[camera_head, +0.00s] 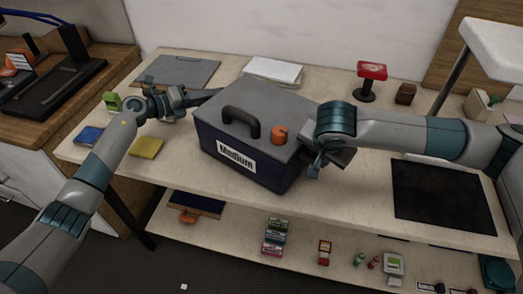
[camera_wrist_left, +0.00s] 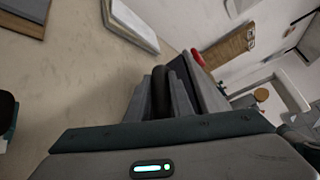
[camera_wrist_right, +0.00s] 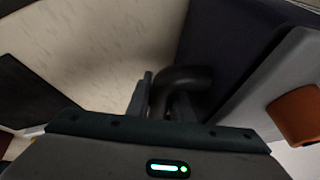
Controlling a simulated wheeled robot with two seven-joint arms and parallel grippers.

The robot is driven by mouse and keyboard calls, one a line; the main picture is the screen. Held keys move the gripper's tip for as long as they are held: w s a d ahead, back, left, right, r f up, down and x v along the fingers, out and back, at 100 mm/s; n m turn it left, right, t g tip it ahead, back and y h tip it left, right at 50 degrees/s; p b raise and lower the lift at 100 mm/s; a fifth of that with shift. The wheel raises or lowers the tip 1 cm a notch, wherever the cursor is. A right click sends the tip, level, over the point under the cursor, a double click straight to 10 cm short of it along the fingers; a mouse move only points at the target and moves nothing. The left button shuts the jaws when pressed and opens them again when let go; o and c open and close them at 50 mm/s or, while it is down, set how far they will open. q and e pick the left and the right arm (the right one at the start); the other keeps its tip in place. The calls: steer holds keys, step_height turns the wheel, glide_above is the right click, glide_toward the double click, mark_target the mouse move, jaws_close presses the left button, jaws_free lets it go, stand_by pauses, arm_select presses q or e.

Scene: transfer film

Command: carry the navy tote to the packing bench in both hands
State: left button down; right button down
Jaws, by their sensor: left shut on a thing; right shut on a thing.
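The navy tote (camera_head: 222,149) has a grey lid, a black top handle (camera_head: 241,120), an orange knob (camera_head: 279,134) and a white label reading "Medium" (camera_head: 236,156). It is upright over the middle of the pale bench top, close to the front edge; I cannot tell whether its base touches. My left gripper (camera_head: 192,97) is at its left side, shut on a black side handle (camera_wrist_left: 160,90). My right gripper (camera_head: 316,162) is at its right side, shut on the other black side handle (camera_wrist_right: 185,78). In the head view both side handles are mostly hidden.
The pale bench (camera_head: 340,212) holds a grey clipboard (camera_head: 178,71), white paper (camera_head: 274,71), a yellow pad (camera_head: 147,147), a red-topped stand (camera_head: 371,80) and a black mat (camera_head: 443,196). A lower shelf carries small boxes (camera_head: 274,236). A wooden counter (camera_head: 95,92) stands at left.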

arm_select(q)
steer(key=shift+w+a+f+b, duration=0.15)
steer(key=shift+f+b, duration=0.15)
steer(key=shift+b, duration=0.25)
arm_select(e)
steer(key=shift+f, duration=0.55)
arm_select(q)
steer(key=c, duration=1.8)
jaws_free()
steer(key=shift+f, duration=0.3)
arm_select(e)
steer(key=c, duration=1.8)
jaws_free()
steer(key=shift+f, duration=0.1)
arm_select(q)
steer(key=shift+o, duration=1.2)
steer(key=shift+s+r, duration=0.1)
steer(key=shift+s, duration=0.1)
arm_select(e)
steer(key=shift+o, duration=1.2)
steer(key=shift+s, duration=0.1)
arm_select(q)
steer(key=shift+s+d+r, duration=0.1)
steer(key=shift+s+d, duration=0.05)
steer(key=shift+d, duration=0.05)
arm_select(e)
steer(key=shift+s, duration=0.1)
steer(key=shift+r, duration=0.2)
